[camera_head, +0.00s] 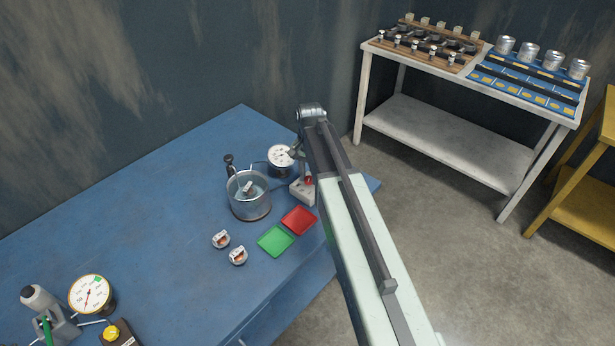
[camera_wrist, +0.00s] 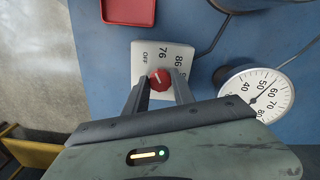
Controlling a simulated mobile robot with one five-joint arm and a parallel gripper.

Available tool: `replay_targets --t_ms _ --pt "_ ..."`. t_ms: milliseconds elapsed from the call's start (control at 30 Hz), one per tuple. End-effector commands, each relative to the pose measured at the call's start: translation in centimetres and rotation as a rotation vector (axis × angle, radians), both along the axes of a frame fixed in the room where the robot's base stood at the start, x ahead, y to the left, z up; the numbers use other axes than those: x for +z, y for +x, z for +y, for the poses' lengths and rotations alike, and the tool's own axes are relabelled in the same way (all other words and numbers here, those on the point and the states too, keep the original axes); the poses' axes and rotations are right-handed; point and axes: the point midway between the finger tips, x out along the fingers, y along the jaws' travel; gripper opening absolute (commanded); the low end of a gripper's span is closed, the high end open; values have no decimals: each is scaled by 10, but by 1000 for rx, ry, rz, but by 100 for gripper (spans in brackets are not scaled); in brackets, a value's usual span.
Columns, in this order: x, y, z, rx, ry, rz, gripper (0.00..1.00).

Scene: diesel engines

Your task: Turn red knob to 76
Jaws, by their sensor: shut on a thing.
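The red knob (camera_wrist: 160,79) sits on a pale control box (camera_wrist: 150,60) marked OFF, 76, 86 and a partly hidden label. My gripper (camera_wrist: 160,76) is shut on the knob, one finger on each side. A white mark on the knob points up in the wrist view, toward the OFF and 76 side; its exact setting is hard to tell. In the head view the box (camera_head: 298,192) and red knob (camera_head: 309,181) show beside my arm, and my gripper is mostly hidden there.
A round gauge (camera_wrist: 256,96) stands right of the box, its needle around 50 to 60. A glass pot (camera_head: 249,198), a red tray (camera_head: 299,220), a green tray (camera_head: 275,241) and two small parts (camera_head: 222,239) are on the blue table (camera_head: 150,220).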

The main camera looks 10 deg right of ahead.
Motion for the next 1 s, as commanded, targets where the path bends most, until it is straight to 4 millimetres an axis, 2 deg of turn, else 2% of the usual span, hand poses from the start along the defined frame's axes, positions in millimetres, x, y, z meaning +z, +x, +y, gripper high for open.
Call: replay_targets --t_ms 500,1000 --pt "0 0 -1 -394 -4 2 0" --pt "0 -1 -2 -526 -6 2 0"
